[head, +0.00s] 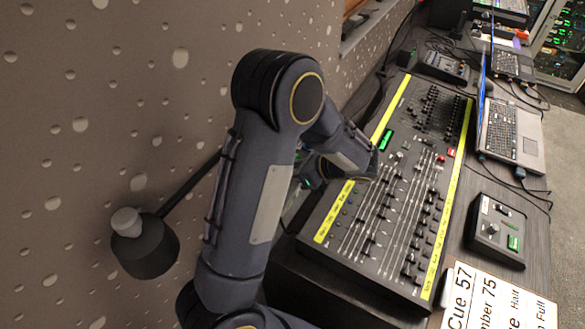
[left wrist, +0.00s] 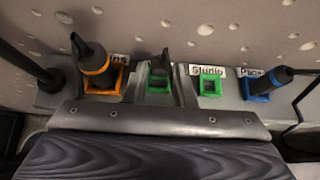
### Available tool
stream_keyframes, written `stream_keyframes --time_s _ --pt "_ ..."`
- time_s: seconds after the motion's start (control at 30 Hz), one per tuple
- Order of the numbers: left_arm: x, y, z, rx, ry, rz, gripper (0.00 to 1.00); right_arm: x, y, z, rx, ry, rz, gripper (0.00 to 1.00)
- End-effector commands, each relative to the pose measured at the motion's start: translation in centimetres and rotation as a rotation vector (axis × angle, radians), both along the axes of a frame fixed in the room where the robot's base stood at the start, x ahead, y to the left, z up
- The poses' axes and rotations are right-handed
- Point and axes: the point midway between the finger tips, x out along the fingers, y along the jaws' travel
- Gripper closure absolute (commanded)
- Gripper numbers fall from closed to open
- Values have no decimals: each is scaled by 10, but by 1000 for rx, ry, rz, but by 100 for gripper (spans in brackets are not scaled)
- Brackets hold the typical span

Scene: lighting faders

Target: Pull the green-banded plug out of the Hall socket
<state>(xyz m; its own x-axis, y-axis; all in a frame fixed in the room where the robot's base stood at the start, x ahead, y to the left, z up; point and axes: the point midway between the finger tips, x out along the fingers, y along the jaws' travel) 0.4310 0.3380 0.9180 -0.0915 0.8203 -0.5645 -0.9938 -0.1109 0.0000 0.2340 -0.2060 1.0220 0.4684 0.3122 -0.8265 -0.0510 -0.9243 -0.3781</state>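In the left wrist view a grey socket strip (left wrist: 223,94) stands against the speckled wall. A dark plug (left wrist: 160,62) sits upright in a green-framed socket (left wrist: 158,84), second from the left. Its band and socket label cannot be made out; no Hall label is readable. To its right, the green-framed socket labelled Studio (left wrist: 209,87) is empty. An orange-banded plug (left wrist: 95,60) sits in the orange socket at left. A blue-banded plug (left wrist: 277,79) leans in the blue socket at right. My right gripper is not visible.
A lighting desk (head: 385,215) with many faders fills the middle of the head view. Laptops (head: 512,130), a small control box (head: 497,230) and a cue sign (head: 495,302) lie right of it. A dark cylinder on a thin rod (head: 145,247) stands out at left.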

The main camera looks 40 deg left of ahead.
Motion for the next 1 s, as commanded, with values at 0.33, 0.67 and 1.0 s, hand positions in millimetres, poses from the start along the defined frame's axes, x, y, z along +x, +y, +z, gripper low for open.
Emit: stream_keyframes --time_s 0.33,0.67,1.0 --pt "0 0 1 0 0 0 100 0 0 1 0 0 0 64" --pt "0 0 7 0 0 0 100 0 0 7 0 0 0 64" --pt "0 0 25 0 -1 1 100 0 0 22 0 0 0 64"
